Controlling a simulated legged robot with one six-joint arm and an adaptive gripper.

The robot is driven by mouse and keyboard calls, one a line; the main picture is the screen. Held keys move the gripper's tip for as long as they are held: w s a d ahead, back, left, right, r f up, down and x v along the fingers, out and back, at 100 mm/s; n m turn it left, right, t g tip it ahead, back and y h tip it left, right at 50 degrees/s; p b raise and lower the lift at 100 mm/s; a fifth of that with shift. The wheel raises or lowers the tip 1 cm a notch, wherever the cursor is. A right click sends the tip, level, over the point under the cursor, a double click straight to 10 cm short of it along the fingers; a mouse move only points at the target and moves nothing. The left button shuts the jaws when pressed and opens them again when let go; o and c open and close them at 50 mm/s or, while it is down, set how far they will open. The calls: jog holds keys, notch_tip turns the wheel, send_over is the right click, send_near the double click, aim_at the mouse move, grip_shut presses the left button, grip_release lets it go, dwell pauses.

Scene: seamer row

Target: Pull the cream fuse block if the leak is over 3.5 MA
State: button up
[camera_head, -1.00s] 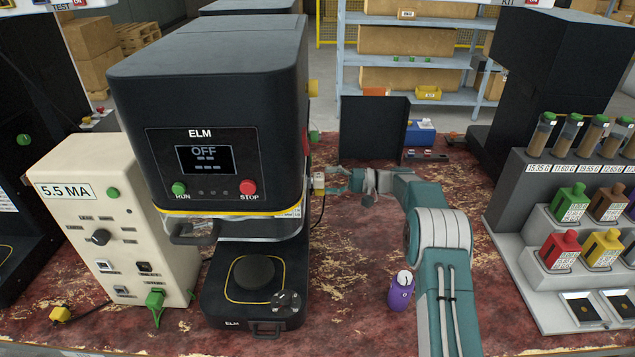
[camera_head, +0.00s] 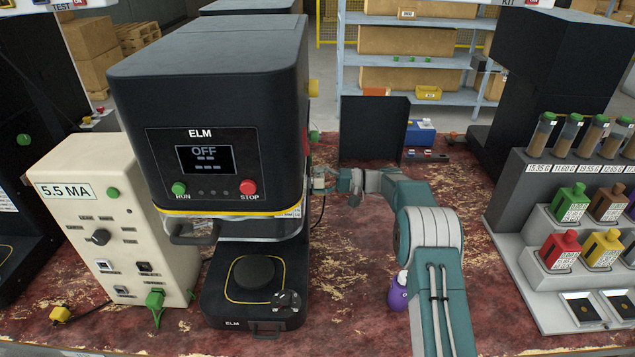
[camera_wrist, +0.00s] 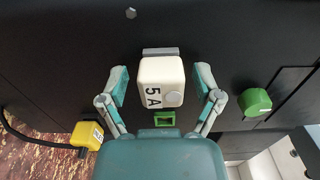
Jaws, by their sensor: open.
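The cream fuse block (camera_wrist: 160,83), marked "5 A", sits on a dark panel in the wrist view. My gripper (camera_wrist: 161,84) is open, with one finger on each side of the block and a gap at both sides. In the head view my gripper (camera_head: 322,180) is at the right side of the black ELM machine (camera_head: 210,110), and the block is hard to make out there. The cream tester (camera_head: 122,225) at the left shows "5.5 MA" on its display (camera_head: 65,191). The ELM screen (camera_head: 205,160) reads "OFF".
In the wrist view a green knob (camera_wrist: 254,101) is right of the block and a yellow plug (camera_wrist: 87,134) with a black cable is lower left. A purple bottle (camera_head: 398,297) stands beside my arm. A rack of bottles and vials (camera_head: 515,235) stands at the right.

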dwell(0.6)
grip_shut()
jog(key=shift+d, duration=0.4)
jog(key=shift+d, duration=1.15)
jog(key=shift+d, duration=0.2)
jog(key=shift+d, duration=1.3)
